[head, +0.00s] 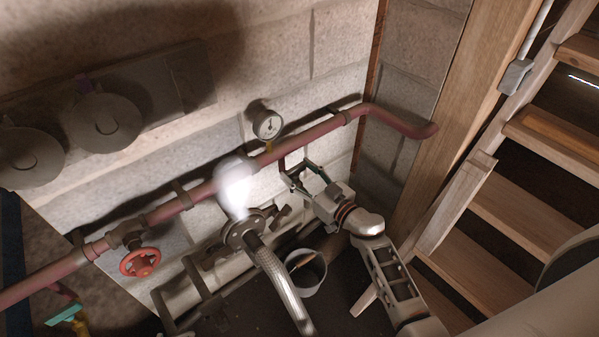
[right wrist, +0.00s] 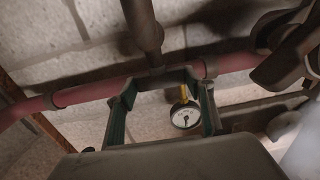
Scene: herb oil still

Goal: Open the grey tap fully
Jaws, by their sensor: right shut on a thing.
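My right gripper (head: 298,174) is at a short branch below the red pipe, under the gauge, in the head view. In the right wrist view its two fingers (right wrist: 165,92) stand on either side of a dark grey bar (right wrist: 163,77), which looks like the grey tap's handle. The gripper is shut on it. The bar lies across the end of a dark stem (right wrist: 145,25). In the head view the gripper hides most of the tap, so I cannot tell how far it is turned. My left gripper is not in view.
The red pipe (head: 212,187) runs along the block wall with a gauge (head: 268,125) and a red handwheel (head: 140,262). A bucket (head: 306,272) stands below. A teal-handled tap (head: 65,315) is lower left; wooden stairs (head: 500,210) are right.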

